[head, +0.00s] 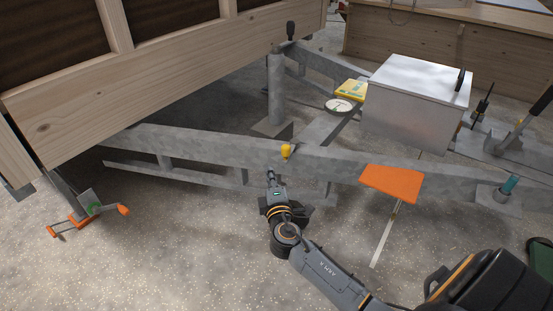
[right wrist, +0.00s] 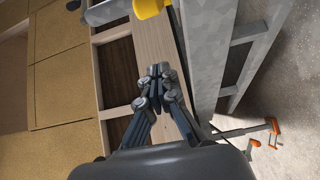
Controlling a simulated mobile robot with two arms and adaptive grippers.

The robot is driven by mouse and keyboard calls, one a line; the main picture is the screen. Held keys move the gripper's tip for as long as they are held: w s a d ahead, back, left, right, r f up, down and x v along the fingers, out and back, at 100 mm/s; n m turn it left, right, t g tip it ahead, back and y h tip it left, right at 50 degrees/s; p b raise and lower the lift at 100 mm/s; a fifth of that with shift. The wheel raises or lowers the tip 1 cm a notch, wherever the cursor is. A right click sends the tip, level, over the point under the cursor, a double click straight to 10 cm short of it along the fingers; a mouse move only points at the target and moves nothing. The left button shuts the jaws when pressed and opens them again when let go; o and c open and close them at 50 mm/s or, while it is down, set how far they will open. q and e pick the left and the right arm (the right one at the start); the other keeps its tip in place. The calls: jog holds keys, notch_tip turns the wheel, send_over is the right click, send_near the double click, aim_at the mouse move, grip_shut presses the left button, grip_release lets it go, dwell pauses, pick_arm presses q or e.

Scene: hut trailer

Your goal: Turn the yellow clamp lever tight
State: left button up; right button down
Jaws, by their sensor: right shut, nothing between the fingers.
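The yellow clamp lever (head: 287,150) sits on the top edge of the grey metal frame beam (head: 210,147), near the middle of the head view. In the right wrist view the yellow lever (right wrist: 148,8) is at the top edge, partly cut off. My right gripper (head: 270,176) is just below and a little left of the lever in the head view. In the right wrist view its fingers (right wrist: 160,72) are shut together and empty, apart from the lever in the picture. My left gripper is not in view.
A wooden hut wall (head: 160,80) rises behind the beam at left. An orange plate (head: 391,183) lies right of the lever. A grey metal box (head: 415,115), round gauge (head: 339,105) and yellow case (head: 351,89) are behind.

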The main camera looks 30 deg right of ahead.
jog(key=b+x, duration=0.1)
jog(key=x, duration=0.9)
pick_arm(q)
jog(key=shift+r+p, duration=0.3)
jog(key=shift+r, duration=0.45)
pick_arm(e)
jog(key=s+d, duration=0.2)
jog(key=d, duration=0.1)
jog(key=shift+s, duration=0.4)
